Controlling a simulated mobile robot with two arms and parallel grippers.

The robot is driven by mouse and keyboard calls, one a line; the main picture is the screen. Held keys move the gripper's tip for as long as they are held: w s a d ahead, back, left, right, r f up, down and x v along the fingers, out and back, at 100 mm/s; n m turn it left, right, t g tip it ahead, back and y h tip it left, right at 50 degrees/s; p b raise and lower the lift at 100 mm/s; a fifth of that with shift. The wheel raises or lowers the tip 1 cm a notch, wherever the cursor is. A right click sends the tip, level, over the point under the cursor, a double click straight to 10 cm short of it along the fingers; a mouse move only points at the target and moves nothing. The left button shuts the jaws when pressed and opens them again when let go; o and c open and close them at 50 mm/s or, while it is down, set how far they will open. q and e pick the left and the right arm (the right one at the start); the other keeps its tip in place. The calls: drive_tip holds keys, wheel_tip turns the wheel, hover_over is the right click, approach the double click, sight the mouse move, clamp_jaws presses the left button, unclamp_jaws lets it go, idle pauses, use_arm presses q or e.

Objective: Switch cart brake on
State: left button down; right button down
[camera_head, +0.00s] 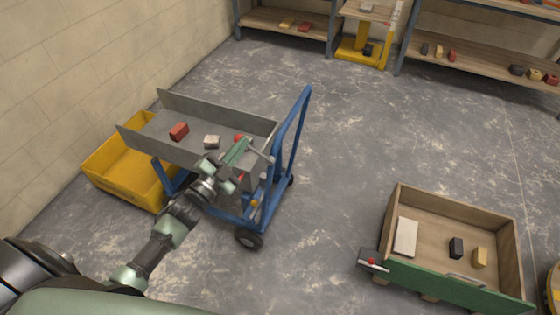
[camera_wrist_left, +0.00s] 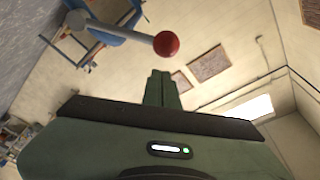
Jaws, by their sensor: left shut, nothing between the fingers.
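The cart (camera_head: 296,135) has a blue frame and handle and a grey tray on top. A grey lever rod with a red ball knob (camera_head: 238,138) is at the tray's handle end. The knob (camera_wrist_left: 166,44) is large in the left wrist view, with its rod running left to a grey pivot. My left gripper (camera_head: 240,149) is at the cart's handle end, right beside the knob. Its fingers (camera_wrist_left: 160,88) are shut and empty, their tips just below the knob in the wrist view. I cannot tell whether they touch it. My right gripper is not in view.
A red block (camera_head: 179,131) and a pale block (camera_head: 212,141) lie in the cart's tray. A yellow tub (camera_head: 127,173) stands left of the cart. A wooden crate with a green front (camera_head: 455,287) is at lower right. Open floor lies between cart and crate.

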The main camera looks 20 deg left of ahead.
use_arm(q)
drive_tip(key=shift+a+f+n+b, duration=0.2)
drive_tip(key=shift+a+f+n, duration=0.05)
drive_tip(key=shift+a+n, duration=0.25)
drive_tip(key=shift+a+f+n+b, duration=0.15)
drive_tip(key=shift+a+f+n, duration=0.1)
drive_tip(key=shift+a+n, duration=0.25)
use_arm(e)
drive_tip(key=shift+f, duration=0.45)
use_arm(q)
drive_tip(key=shift+f, duration=0.1)
